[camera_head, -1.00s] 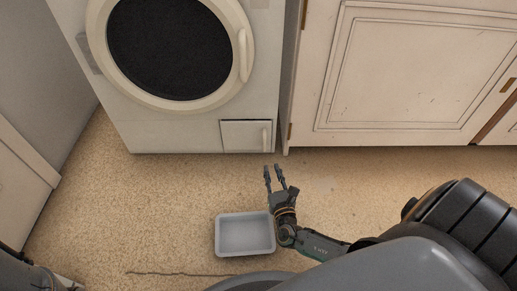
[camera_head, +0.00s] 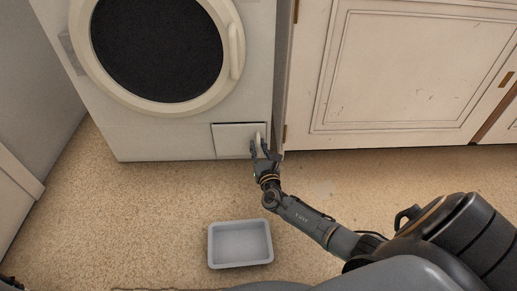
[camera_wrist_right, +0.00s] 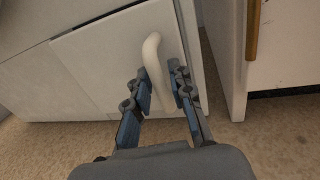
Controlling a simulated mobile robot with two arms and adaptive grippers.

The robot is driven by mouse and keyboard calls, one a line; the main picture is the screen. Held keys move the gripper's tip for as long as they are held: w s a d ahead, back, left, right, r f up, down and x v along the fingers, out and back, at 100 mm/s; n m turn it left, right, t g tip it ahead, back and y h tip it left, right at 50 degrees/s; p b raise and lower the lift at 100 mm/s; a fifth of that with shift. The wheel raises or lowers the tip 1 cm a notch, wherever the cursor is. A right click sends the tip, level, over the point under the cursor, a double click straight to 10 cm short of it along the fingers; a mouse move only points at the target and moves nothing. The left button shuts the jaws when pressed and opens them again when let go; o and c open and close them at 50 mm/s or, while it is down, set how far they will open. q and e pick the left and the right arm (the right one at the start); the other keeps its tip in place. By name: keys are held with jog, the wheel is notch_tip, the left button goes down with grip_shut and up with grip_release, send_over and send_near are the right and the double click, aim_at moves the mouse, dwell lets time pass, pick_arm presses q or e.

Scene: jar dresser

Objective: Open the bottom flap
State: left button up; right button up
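The bottom flap (camera_head: 230,140) is a small white panel at the lower right of the washing machine's front, and it looks closed. Its pale upright handle (camera_wrist_right: 154,62) is at the flap's right side. My right gripper (camera_head: 257,147) is at the handle; in the right wrist view its two fingers (camera_wrist_right: 162,90) stand apart, one on each side of the handle's lower part. A gap shows between the fingers and the handle, so it is open.
The washing machine (camera_head: 190,132) stands beside white cabinets (camera_head: 390,80) on the right. A grey tray (camera_head: 240,264) lies on the speckled floor in front of the machine. The floor left of the tray is clear.

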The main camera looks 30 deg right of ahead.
grip_shut()
